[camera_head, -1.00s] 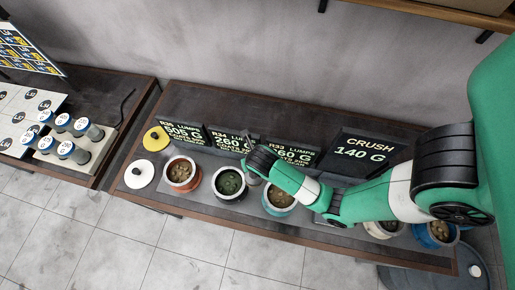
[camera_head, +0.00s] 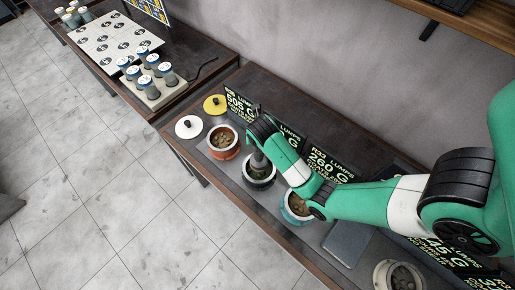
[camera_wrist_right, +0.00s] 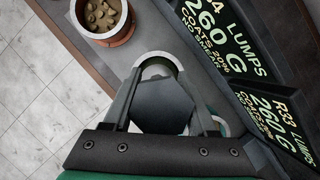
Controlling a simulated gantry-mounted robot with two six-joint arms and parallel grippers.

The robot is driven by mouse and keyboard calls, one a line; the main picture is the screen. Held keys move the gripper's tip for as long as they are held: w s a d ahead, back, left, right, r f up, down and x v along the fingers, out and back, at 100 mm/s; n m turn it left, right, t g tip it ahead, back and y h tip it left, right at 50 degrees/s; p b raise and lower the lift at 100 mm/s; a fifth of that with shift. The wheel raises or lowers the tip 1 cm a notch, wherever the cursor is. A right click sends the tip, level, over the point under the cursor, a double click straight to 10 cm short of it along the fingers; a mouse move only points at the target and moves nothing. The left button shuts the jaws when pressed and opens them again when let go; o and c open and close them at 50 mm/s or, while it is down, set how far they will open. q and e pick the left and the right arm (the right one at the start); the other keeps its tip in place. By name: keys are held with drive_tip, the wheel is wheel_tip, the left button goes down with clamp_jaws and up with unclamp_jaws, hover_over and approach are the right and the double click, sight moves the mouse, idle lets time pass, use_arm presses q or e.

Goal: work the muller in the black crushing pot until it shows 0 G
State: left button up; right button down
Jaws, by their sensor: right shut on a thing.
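The black crushing pot (camera_head: 258,184) stands in the row of pots, with dark contents partly showing under my right gripper (camera_head: 259,141). The gripper is shut on the muller (camera_head: 257,160), a grey tool whose lower end reaches into the pot's mouth. I cannot tell whether it touches the bottom. In the right wrist view, the gripper (camera_wrist_right: 163,112) has its fingers on both sides of the muller's dark angular top (camera_wrist_right: 163,103), and a pale pot rim (camera_wrist_right: 160,58) shows behind it. The CRUSH figure cannot be read from here. My left gripper is not in view.
An orange pot (camera_head: 224,154) with brown lumps is left of the black pot, and a teal pot (camera_head: 287,212) is right of it. Lids, white (camera_head: 188,127) and yellow (camera_head: 215,104), lie behind. Label signs (camera_head: 243,106) stand along the back. Capped bottles (camera_head: 146,84) stand on the left table.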

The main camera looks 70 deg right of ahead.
drive_tip(key=shift+s+f+b, duration=0.1)
drive_tip(key=shift+f+b, duration=2.7)
drive_tip(key=shift+f, duration=0.2)
drive_tip(key=shift+f+b, duration=1.35)
drive_tip(key=shift+b, duration=0.15)
drive_tip(key=shift+r, duration=0.2)
drive_tip(key=shift+r+p, duration=1.25)
drive_tip(key=shift+p, duration=0.25)
